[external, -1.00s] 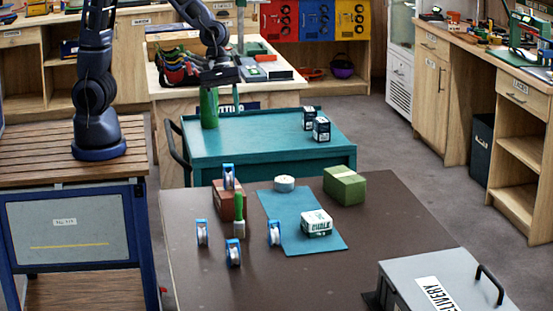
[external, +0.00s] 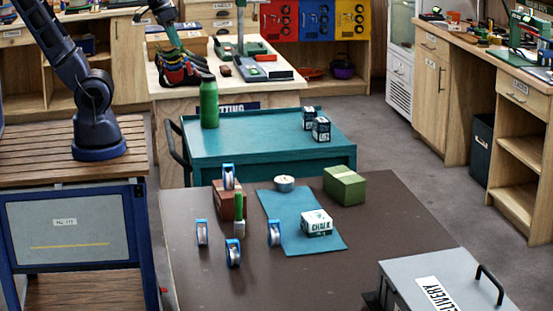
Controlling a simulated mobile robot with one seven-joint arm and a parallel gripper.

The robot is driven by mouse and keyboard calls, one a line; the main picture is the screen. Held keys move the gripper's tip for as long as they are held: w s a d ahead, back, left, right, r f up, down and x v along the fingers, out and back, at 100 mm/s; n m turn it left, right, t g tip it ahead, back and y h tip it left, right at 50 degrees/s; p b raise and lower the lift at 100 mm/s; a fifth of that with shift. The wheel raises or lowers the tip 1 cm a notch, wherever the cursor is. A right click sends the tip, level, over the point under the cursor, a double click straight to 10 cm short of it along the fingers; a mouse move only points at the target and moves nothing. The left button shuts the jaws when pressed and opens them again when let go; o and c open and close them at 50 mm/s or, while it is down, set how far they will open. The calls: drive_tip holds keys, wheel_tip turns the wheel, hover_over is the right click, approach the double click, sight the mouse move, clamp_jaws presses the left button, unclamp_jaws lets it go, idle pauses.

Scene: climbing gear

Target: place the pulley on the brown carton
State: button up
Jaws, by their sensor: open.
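A pulley, blue with a pale wheel (external: 228,177), stands upright on top of the brown carton (external: 223,205) at the left of the dark brown table. Three similar blue-and-white pulleys stand on the table nearby: one to the left (external: 202,233), one in front (external: 233,252) and one at the mat's left edge (external: 274,233). My gripper (external: 165,18) is at the top edge of the view, over the back bench area, far from the carton. It is small and partly cut off; it looks open and nothing shows in it.
A green-and-white brush-like item (external: 239,215) stands against the carton's right side. A green bottle (external: 209,104) stands on the teal cart (external: 260,135).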

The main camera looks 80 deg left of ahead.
drive_tip(key=shift+m+y, duration=0.3)
drive_tip(key=shift+m, duration=0.6)
drive_tip(key=s+a, duration=0.3)
drive_tip(key=shift+s+a+r, duration=0.25)
drive_tip(key=shift+s, duration=0.1)
